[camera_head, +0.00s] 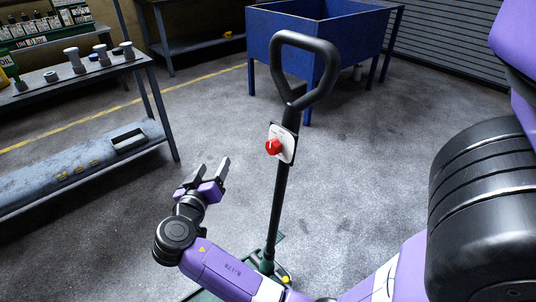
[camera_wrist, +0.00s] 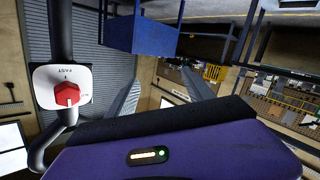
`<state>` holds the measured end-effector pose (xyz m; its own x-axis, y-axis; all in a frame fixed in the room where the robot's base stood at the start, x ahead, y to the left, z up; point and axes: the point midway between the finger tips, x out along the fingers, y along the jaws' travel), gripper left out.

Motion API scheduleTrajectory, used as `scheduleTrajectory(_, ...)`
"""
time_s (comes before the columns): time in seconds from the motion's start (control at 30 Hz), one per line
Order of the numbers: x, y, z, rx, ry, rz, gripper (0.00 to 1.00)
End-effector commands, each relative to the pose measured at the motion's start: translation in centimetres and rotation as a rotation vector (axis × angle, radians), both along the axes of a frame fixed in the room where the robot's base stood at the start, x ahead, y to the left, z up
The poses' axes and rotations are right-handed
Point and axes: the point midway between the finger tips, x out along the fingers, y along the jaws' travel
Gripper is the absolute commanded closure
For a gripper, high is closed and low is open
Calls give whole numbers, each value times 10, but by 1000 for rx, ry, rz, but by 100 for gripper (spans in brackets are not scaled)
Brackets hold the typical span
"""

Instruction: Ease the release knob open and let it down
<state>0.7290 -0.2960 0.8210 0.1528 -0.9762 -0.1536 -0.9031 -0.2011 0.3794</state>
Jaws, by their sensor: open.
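The red release knob (camera_head: 273,147) sits on a white plate (camera_head: 287,143) on the jack's upright black handle (camera_head: 281,200), below its loop grip (camera_head: 304,70). In the wrist view the knob (camera_wrist: 67,94) shows at the left, on a plate marked "FAST". The jack's green base (camera_head: 275,243) is on the floor, partly hidden by my arm.
A grey shelf bench (camera_head: 70,80) with several bottles and fittings stands at the left. A blue raised bin (camera_head: 340,45) stands behind the handle. The floor (camera_head: 390,125) between the handle and the bin is clear.

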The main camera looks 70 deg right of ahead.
Motion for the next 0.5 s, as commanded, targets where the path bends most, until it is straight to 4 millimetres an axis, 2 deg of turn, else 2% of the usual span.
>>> scheduleTrajectory(0.03,-10,-9,13,-29,-44,-119,40)
scheduleTrajectory(0.1,-31,-13,30,-74,-116,-288,40)
scheduleTrajectory(0.2,-60,-9,46,-137,-214,-486,40)
scheduleTrajectory(0.33,-87,4,55,-200,-314,-651,40)
scheduleTrajectory(0.5,-102,9,57,-233,-365,-728,40)
